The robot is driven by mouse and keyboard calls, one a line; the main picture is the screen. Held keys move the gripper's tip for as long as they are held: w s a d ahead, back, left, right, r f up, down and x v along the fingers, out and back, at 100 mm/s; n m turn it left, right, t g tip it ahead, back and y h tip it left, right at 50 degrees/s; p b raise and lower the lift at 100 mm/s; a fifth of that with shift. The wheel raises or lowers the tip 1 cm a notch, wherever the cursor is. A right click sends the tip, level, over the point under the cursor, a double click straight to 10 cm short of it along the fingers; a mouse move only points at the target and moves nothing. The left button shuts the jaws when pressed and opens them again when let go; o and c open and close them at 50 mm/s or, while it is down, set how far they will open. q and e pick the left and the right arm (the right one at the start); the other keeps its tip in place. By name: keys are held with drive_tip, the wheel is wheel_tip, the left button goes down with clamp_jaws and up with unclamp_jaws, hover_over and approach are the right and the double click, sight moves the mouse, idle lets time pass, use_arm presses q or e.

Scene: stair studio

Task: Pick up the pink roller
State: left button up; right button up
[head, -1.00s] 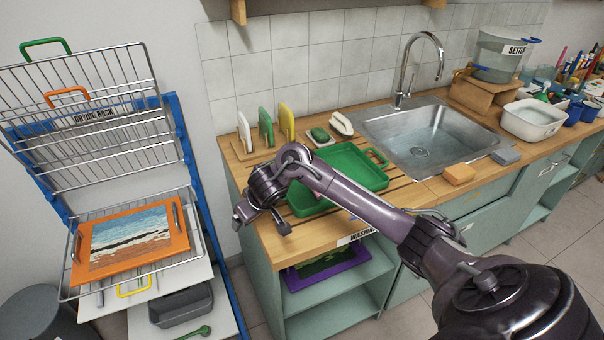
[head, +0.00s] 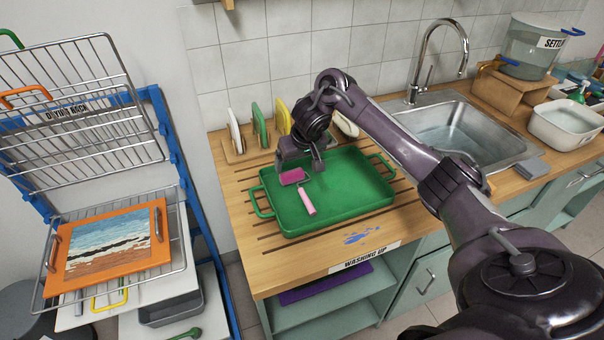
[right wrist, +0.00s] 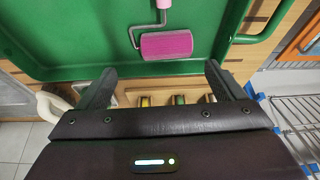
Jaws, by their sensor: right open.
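The pink roller (head: 292,176) lies in the green tray (head: 352,199) on the wooden counter, with its pink handle (head: 307,203) toward the tray's front. In the right wrist view the roller's pink head (right wrist: 166,45) sits beyond the fingertips, with its wire frame on the left side. My right gripper (head: 301,169) is above the back left part of the tray, close to the roller head. In the right wrist view the gripper (right wrist: 160,72) is open, its two fingers apart with nothing between them. My left gripper is not in view.
Upright coloured boards (head: 260,124) stand in a rack behind the tray. The sink (head: 470,135) and tap (head: 440,50) are to the right. The drying rack (head: 75,120) with an orange-framed painting (head: 110,245) is at left. The counter front is clear beside a blue smear (head: 362,236).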

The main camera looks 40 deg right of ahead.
sight(292, 173)
drive_tip(key=f, duration=0.2)
drive_tip(key=w+a+f, duration=0.1)
drive_tip(key=shift+f, duration=0.4)
drive_tip(key=shift+x, duration=1.25)
drive_tip(key=shift+w+d+f, duration=0.15)
drive_tip(key=c, duration=0.8)
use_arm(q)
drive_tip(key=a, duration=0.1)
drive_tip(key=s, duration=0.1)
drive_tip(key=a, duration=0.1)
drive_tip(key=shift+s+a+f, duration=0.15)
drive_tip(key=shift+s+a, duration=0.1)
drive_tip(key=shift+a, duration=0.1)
use_arm(e)
drive_tip(key=shift+c, duration=0.3)
